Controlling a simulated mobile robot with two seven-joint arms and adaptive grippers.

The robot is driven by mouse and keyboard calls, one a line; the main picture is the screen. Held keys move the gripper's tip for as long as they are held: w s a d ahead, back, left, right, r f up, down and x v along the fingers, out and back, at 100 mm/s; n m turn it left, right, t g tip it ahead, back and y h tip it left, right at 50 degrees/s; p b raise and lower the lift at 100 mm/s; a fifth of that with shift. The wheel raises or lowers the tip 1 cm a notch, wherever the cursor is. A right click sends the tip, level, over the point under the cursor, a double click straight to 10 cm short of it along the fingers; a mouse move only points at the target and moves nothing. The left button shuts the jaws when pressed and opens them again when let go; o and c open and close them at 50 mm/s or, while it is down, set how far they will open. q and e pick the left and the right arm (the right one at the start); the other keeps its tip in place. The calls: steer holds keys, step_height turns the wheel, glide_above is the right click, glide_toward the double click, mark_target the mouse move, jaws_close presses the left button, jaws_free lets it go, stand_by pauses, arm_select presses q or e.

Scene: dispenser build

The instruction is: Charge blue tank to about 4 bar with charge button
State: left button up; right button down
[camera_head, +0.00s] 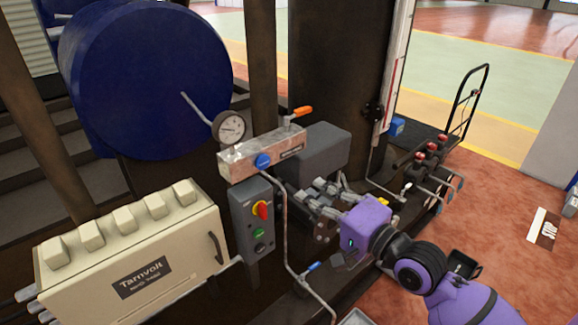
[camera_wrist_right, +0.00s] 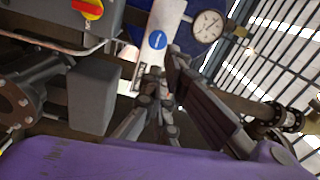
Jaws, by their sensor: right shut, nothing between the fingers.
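The big blue tank (camera_head: 145,80) fills the upper left of the head view. A pipe runs from it to a round white gauge (camera_head: 231,128), also in the wrist view (camera_wrist_right: 208,26); its reading is too small to tell. The grey control box (camera_head: 250,215) below has a red and yellow rotary switch (camera_head: 260,209) and a green button (camera_head: 258,233). No label marks the charge button legibly. My right gripper (camera_head: 303,196) is shut and empty, to the right of the control box and apart from its buttons. Its fingers show in the wrist view (camera_wrist_right: 155,95). My left gripper is not in view.
A thin pipe (camera_head: 284,225) runs down between box and gripper. A beige Tarnvolt cabinet (camera_head: 130,255) stands left. Red-handled valves (camera_head: 432,155) stand at right.

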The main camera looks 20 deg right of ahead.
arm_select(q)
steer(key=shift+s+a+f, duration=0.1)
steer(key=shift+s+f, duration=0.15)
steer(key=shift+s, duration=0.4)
arm_select(e)
steer(key=shift+a+m, duration=0.15)
steer(key=shift+m, duration=0.55)
glide_toward(265, 161)
steer(key=p+x, duration=0.1)
steer(key=x, duration=0.5)
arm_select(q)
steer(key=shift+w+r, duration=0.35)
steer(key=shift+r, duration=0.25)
arm_select(e)
steer(key=shift+w+a, duration=0.2)
steer(key=shift+w, duration=0.2)
